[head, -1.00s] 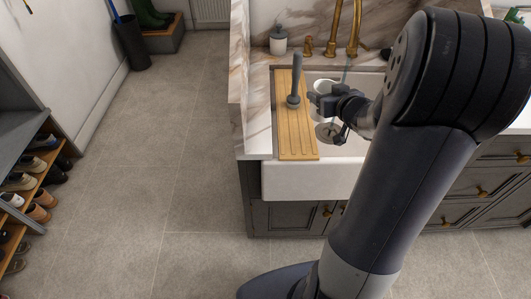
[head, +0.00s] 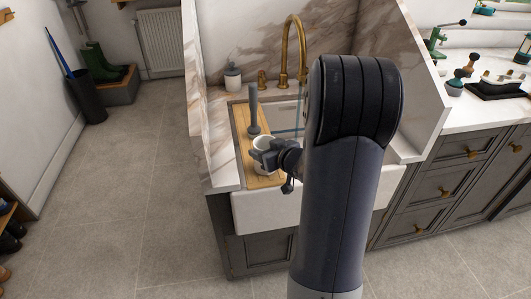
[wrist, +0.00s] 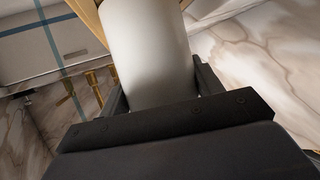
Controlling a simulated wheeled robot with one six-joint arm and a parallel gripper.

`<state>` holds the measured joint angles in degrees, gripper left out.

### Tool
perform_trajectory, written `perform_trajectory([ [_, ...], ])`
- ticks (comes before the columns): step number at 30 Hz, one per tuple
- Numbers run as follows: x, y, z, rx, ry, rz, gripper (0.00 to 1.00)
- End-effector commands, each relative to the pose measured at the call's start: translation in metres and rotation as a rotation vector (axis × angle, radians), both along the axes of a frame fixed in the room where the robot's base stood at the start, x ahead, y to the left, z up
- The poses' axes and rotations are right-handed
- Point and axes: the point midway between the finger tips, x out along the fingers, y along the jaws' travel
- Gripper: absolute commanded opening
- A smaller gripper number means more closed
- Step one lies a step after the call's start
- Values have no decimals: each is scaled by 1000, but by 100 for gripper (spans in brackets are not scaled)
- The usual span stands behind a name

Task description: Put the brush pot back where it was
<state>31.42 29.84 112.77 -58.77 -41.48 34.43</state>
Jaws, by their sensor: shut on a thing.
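The white brush pot (head: 264,143) is a plain off-white cylinder. My gripper (head: 262,157) is shut on it, with a finger on each side. In the wrist view the pot (wrist: 148,50) stands out between the dark fingers and fills the middle. In the head view the pot appears in front of the wooden draining board (head: 240,123) at the sink. Whether it touches the board cannot be told. A grey brush (head: 253,112) with an upright handle stands on the board just behind the pot.
The white sink (head: 255,212) lies beneath, partly hidden by my arm. Marble side panels (head: 197,115) flank the sink. The right counter holds several tools.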

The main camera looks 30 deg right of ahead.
Motion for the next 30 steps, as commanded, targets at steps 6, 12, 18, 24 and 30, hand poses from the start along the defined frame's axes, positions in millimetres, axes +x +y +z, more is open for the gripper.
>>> perform_trajectory([
  [6,0,0,1,-1,-3,0,22],
  [12,0,0,-4,-1,-1,0,64],
  [18,0,0,-3,-1,-1,0,80],
  [24,0,0,-3,-1,-1,0,83],
  [30,-4,-1,3,-2,-1,-1,83],
])
